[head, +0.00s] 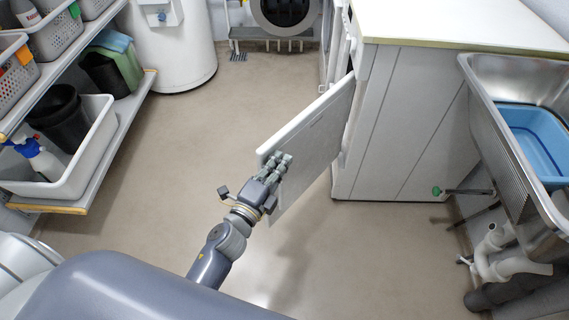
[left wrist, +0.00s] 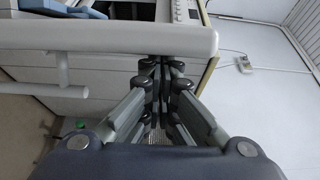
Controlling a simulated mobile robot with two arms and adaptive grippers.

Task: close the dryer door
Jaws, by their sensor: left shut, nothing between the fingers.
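The dryer door (head: 322,128) is a flat white panel. It stands open, swung out from the front of the white dryer (head: 395,130) over the floor. My left gripper (head: 284,158) is shut and empty, in front of the door's face near its free outer edge. In the left wrist view the closed fingertips (left wrist: 165,66) are close to a white bar-like edge (left wrist: 110,40), which seems to be the door's. I cannot tell whether they touch. My right gripper is not in view.
A steel sink (head: 480,85) with a blue basin (head: 535,135) and pipes below stands at the right. A shelf (head: 105,155) with baskets and a white tub (head: 85,160) is at the left. A white water tank (head: 180,55) stands behind. The middle floor (head: 200,140) is clear.

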